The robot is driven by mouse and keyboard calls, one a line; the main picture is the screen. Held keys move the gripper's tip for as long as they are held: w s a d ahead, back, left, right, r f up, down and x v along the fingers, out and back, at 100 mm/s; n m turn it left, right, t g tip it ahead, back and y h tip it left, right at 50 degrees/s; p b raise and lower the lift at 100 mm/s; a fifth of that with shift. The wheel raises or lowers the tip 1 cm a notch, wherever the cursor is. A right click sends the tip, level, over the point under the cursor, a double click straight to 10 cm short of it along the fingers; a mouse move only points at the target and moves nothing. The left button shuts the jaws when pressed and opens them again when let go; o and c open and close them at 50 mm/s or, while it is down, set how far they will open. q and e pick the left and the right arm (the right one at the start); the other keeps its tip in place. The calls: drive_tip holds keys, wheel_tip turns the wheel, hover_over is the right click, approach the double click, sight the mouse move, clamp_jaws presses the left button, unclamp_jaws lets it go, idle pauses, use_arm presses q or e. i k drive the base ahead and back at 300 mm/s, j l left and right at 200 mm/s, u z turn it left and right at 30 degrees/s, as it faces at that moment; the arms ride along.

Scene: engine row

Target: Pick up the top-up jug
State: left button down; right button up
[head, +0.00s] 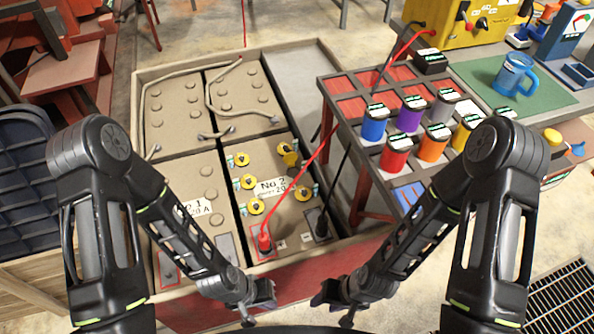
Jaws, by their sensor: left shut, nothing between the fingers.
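The top-up jug is most likely the blue jug (513,74) with a handle on its right side. It stands upright on a green mat (484,76) at the upper right. My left gripper (262,302) is low in the middle of the picture, shut and empty, far from the jug. My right gripper (330,298) is beside it to the right, also far from the jug. Its fingers are too dark and small to tell open from shut, and nothing shows in it.
A rack (352,133) with several coloured canisters stands between my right arm and the jug. Batteries (270,165) with red and black leads sit in a tray at the centre. A yellow box (457,28) and a blue device (563,33) stand near the mat.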

sight(517, 65)
drive_tip(key=z, duration=1.25)
drive_tip(key=l+u, duration=0.35)
drive_tip(key=k+l, duration=0.05)
